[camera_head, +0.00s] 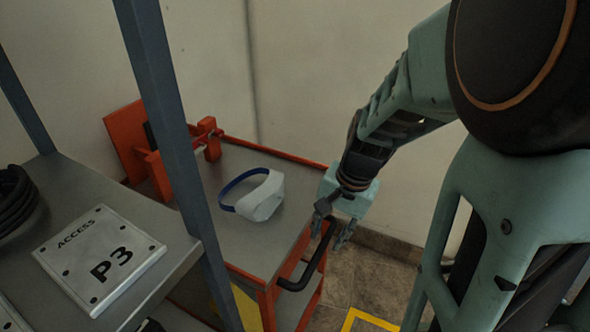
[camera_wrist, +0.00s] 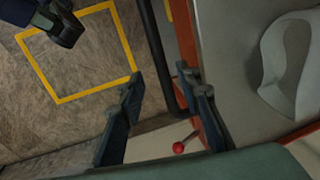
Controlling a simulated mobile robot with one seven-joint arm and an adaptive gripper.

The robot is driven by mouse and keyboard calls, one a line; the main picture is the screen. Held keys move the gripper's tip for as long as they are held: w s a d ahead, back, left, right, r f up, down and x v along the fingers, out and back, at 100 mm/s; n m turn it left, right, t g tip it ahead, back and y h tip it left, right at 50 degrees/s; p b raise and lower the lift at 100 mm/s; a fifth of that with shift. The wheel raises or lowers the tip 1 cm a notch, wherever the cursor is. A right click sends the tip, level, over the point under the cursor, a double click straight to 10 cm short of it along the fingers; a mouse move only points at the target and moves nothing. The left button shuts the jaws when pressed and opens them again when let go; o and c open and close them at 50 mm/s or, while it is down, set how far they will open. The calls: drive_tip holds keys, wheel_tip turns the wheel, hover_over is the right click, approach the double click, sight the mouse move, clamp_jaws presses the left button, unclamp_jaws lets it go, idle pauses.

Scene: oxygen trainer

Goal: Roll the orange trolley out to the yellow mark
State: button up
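The orange trolley (camera_head: 262,262) has a grey top and stands beside the wall, partly hidden by a shelf post. Its black bar handle (camera_head: 314,266) sticks out at the right end; it also shows in the wrist view (camera_wrist: 157,45). My gripper (camera_head: 331,236) is open at the handle. In the wrist view the bar runs between the two spread fingers (camera_wrist: 168,92); I cannot tell whether either touches it. The yellow mark (camera_head: 374,319) is a square outline on the floor beyond the handle end, seen more fully in the wrist view (camera_wrist: 95,91).
A white mask with a blue strap (camera_head: 262,196) and an orange fixture (camera_head: 135,142) are on the trolley. A red knob (camera_wrist: 178,147) shows below the handle. A grey shelf (camera_head: 160,215) with a P3 plate (camera_head: 98,258) stands at left. Floor inside the mark is mostly bare.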

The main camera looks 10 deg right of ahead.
sight(321, 250)
drive_tip(key=f, duration=0.3)
drive_tip(key=a+f+b, duration=0.1)
drive_tip(key=f, duration=0.1)
drive_tip(key=shift+w+f, duration=0.2)
drive_tip(key=shift+w, duration=0.1)
clamp_jaws()
drive_tip(key=shift+d, duration=0.1)
